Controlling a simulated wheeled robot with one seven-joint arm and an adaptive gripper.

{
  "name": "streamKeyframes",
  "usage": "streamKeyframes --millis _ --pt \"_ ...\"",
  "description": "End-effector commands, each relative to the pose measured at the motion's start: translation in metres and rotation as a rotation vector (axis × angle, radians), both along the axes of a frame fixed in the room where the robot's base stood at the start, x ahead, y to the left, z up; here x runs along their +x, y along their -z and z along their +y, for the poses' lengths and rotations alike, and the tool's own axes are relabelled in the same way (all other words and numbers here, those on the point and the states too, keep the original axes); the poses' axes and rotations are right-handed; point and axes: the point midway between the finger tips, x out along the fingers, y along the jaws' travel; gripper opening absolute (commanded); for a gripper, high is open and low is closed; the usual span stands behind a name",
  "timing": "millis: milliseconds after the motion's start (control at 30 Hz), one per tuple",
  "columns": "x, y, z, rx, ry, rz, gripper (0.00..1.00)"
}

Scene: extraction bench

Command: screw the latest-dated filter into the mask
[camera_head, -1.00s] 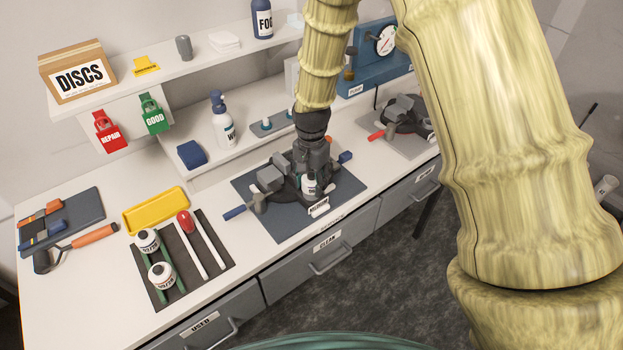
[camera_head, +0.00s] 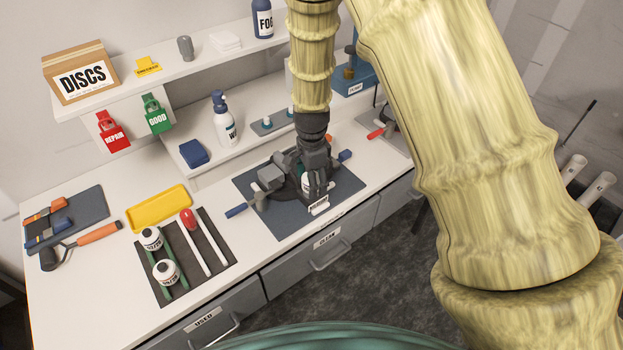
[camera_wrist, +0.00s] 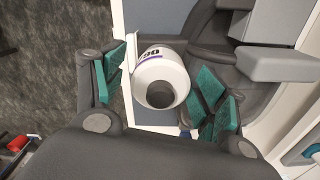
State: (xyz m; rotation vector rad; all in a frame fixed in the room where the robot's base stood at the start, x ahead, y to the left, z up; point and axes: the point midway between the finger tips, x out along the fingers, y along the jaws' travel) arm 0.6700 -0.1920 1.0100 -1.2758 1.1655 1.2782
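The dark mask (camera_head: 268,180) lies on a blue-grey mat in the middle of the bench. A white filter (camera_head: 307,183) with a purple band stands at the mask's front; its print is only partly readable. In the wrist view the filter (camera_wrist: 161,80) lies between my green-padded fingers, with a gap on the left and the right pads close to it. My gripper (camera_head: 316,180) is open around it, pointing down. I cannot tell whether the filter is seated in the mask. Two more white filters, one behind (camera_head: 151,238) and one in front (camera_head: 166,271), stand on green strips on a dark mat; their dates are unreadable.
A yellow tray (camera_head: 159,208) and a red-ended stick (camera_head: 188,220) lie left of the mask. A pump bottle (camera_head: 223,120) and a blue block (camera_head: 194,153) stand behind. A shelf (camera_head: 205,55) overhangs the back. A MEDIUM label (camera_head: 319,205) stands in front of the mask.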

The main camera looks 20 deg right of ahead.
Motion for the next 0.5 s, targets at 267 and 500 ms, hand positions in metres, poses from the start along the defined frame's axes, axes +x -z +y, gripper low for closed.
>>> streamKeyframes --millis 267,500 --pt "0.0 -0.003 0.0 0.0 -0.001 -0.001 0.72" --pt "0.001 -0.03 0.0 -0.001 -0.001 -0.003 0.72"
